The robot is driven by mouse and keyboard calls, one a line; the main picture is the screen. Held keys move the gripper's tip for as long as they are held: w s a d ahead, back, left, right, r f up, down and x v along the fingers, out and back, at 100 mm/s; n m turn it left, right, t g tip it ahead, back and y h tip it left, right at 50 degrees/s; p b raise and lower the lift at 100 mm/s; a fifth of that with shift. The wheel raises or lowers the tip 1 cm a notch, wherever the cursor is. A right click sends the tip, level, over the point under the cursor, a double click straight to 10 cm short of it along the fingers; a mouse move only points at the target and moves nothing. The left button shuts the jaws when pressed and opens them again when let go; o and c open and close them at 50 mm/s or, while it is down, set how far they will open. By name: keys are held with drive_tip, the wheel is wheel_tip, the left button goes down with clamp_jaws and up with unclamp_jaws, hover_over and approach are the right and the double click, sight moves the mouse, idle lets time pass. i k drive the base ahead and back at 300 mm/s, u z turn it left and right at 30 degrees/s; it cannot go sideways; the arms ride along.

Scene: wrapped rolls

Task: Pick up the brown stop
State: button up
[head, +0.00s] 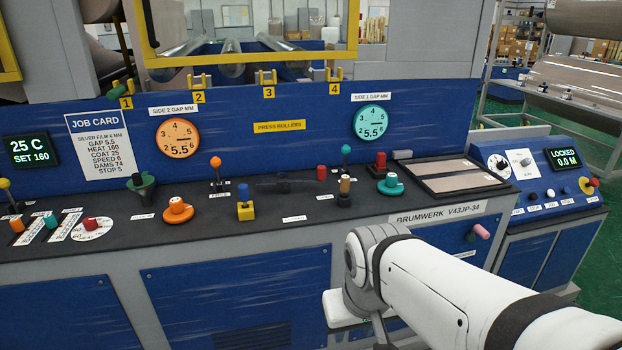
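A small brown cylinder (345,185), which looks like the brown stop, stands upright in a black base on the dark console top, right of centre. A teal dial knob (390,184) is close on its right and a teal ball-topped lever (346,150) is behind it. My white arm reaches in from the lower right, in front of and below the console top. My gripper's fingers do not show, so I cannot tell what they hold.
A red cylinder (322,173) stands left of the brown one. A blue-topped piece in a yellow base (246,210), an orange knob (178,210) and a dark pot (141,184) stand further left. A framed panel (450,176) lies to the right. The console's front edge lies between my arm and these.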

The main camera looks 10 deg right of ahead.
sight(345, 180)
drive_tip(key=u, duration=0.05)
drive_tip(key=i, duration=1)
drive_tip(key=z, duration=0.05)
